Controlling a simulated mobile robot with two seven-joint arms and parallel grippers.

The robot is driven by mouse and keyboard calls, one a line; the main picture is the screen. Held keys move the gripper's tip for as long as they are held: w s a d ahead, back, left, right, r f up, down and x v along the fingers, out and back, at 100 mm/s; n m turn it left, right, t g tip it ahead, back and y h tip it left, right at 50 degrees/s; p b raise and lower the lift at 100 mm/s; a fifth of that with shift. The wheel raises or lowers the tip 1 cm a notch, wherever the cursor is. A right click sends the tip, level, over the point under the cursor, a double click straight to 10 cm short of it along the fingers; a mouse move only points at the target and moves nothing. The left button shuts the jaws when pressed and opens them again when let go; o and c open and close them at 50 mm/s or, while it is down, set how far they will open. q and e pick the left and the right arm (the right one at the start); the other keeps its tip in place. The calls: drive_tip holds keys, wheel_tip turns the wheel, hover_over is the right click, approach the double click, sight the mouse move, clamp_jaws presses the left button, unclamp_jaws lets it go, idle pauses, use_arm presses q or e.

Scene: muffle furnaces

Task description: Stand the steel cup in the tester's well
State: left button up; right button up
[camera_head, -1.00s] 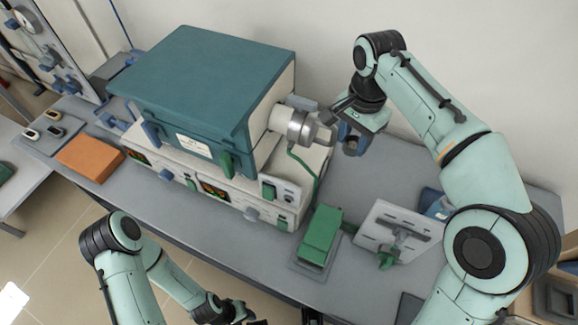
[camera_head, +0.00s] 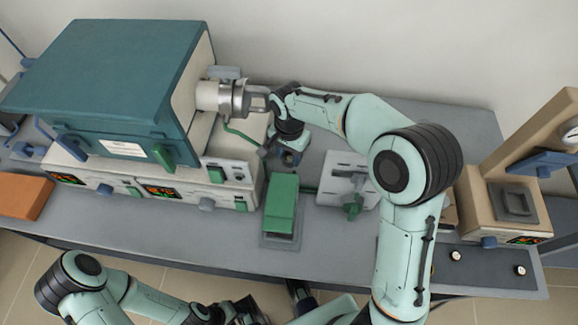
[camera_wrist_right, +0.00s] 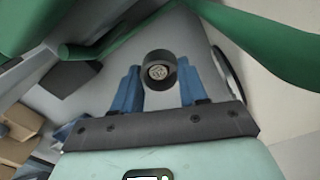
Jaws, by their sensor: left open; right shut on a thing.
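My right gripper (camera_head: 290,158) hangs above the bench, just right of the furnace stack. In the right wrist view its blue fingers (camera_wrist_right: 158,88) are shut on a small round thing with a dark side and a grey face (camera_wrist_right: 158,72). I take this for the steel cup; the head view mostly hides it. The beige tester (camera_head: 490,205) stands at the right end of the bench, with a dark square recess (camera_head: 515,203) in its top and a lit display. The gripper is well left of it. My left gripper (camera_head: 247,312) is open, low at the bottom edge, and partly cut off.
A teal furnace (camera_head: 110,75) sits on control units at left, with a steel pipe (camera_head: 236,98) close to my right arm. My right arm hides some bench.

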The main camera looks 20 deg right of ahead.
sight(289, 166)
drive_tip(key=shift+f+b, duration=0.35)
drive_tip(key=shift+f, duration=2.8)
drive_tip(key=shift+f, duration=0.2)
drive_tip(key=o, duration=1.1)
drive_tip(key=shift+r, duration=0.15)
